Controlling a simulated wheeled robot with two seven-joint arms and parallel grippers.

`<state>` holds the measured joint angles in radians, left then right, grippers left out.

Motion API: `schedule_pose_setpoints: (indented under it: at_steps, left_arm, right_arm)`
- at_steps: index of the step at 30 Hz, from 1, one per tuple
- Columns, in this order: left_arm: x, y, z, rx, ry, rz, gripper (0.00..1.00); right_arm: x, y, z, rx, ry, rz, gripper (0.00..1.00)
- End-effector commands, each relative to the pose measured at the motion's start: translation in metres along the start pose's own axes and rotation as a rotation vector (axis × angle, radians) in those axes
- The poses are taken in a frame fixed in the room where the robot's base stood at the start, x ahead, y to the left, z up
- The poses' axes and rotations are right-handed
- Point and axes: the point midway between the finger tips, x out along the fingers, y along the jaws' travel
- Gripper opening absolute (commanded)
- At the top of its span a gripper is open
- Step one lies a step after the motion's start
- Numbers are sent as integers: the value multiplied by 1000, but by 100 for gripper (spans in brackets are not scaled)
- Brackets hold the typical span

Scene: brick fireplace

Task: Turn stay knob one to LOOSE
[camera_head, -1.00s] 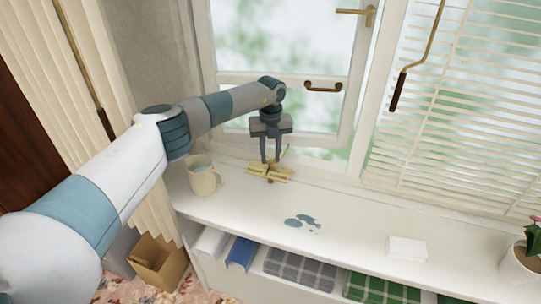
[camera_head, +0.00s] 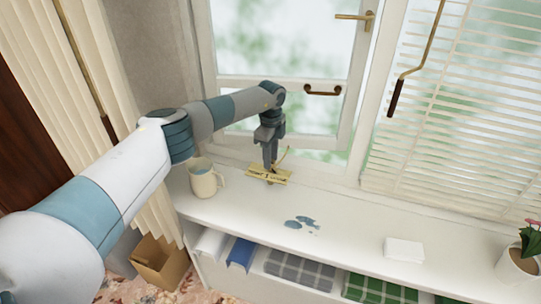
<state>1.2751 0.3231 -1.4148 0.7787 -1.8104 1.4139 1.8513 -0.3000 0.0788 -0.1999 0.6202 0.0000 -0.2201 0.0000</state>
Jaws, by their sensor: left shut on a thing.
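A small brass label plate (camera_head: 284,178) lies on the white sill below the window, with dark lettering that seems to include LOOSE. My left gripper (camera_head: 270,165) points down at it, its fingers nearly in line with the view. It is shut on the stay knob, which is mostly hidden between and behind the fingers. A thin brass stay rod (camera_head: 285,153) rises at an angle just right of the fingers. Which way the knob points cannot be told. My right gripper is not in view.
A cream mug (camera_head: 204,179) stands close left of the gripper. The window (camera_head: 281,75) stands behind, with a brown handle (camera_head: 322,90). A potted plant (camera_head: 517,268) is far right.

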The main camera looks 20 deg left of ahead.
Motion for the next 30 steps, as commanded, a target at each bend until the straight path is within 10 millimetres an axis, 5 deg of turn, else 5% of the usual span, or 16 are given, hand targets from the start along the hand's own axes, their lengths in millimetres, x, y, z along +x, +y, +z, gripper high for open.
schedule_pose_setpoints:
  at_steps: [23, 24, 26, 30]
  left_arm:
    - [-2, -1, 1, -156, -1, -4, 5]
    - [-2, -1, 1, -155, -1, -4, 30]
    - [-2, -1, 1, -155, -1, -3, 44]
    - [-1, -1, 1, -154, -1, -2, 46]
  right_arm:
    - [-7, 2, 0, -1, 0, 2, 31]
    - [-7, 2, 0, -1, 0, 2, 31]
    - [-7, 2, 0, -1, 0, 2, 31]
    - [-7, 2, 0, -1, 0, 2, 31]
